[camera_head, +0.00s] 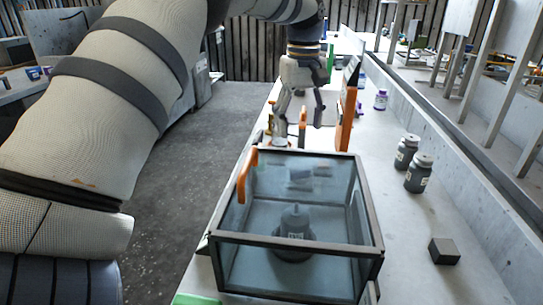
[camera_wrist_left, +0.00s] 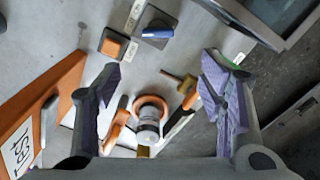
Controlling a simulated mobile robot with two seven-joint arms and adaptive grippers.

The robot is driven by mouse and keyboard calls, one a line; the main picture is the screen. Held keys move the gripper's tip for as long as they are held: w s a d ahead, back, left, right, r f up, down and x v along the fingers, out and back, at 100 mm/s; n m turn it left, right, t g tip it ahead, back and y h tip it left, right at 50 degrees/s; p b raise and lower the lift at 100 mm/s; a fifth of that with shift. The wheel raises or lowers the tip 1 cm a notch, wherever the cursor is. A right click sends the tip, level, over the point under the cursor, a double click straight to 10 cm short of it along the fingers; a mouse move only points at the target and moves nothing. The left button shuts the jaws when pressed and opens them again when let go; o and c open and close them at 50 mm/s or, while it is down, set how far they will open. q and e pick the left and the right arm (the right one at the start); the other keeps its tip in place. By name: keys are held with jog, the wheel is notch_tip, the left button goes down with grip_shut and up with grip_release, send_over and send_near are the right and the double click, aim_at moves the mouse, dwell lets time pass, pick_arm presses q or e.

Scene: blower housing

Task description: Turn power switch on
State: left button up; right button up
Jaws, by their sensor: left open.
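My left gripper (camera_head: 299,118) hangs over the far part of the bench in the head view, beyond the glass case. In the left wrist view its two fingers (camera_wrist_left: 160,72) are wide apart with nothing between the tips. Beyond the tips, a small blue switch-like part (camera_wrist_left: 157,33) sits on a dark plate. An orange square button-like part (camera_wrist_left: 112,46) is to its left. White labels (camera_wrist_left: 135,14) lie near both, too small to read. I cannot tell which one is the power switch or its position. My right gripper is not in view.
A glass case (camera_head: 295,240) with a dark bottle (camera_head: 294,232) inside fills the near bench. An orange panel (camera_head: 348,110) stands close right of the gripper. Two dark jars (camera_head: 407,152) (camera_head: 418,173) and a black block (camera_head: 443,251) are at right. A dark-floored aisle lies left.

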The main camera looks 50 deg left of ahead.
pick_arm(q)
jog(key=f, duration=1.2)
jog(key=shift+w+d, duration=0.15)
jog(key=shift+d, duration=0.15)
jog(key=shift+r, duration=0.1)
jog(key=c, duration=1.2)
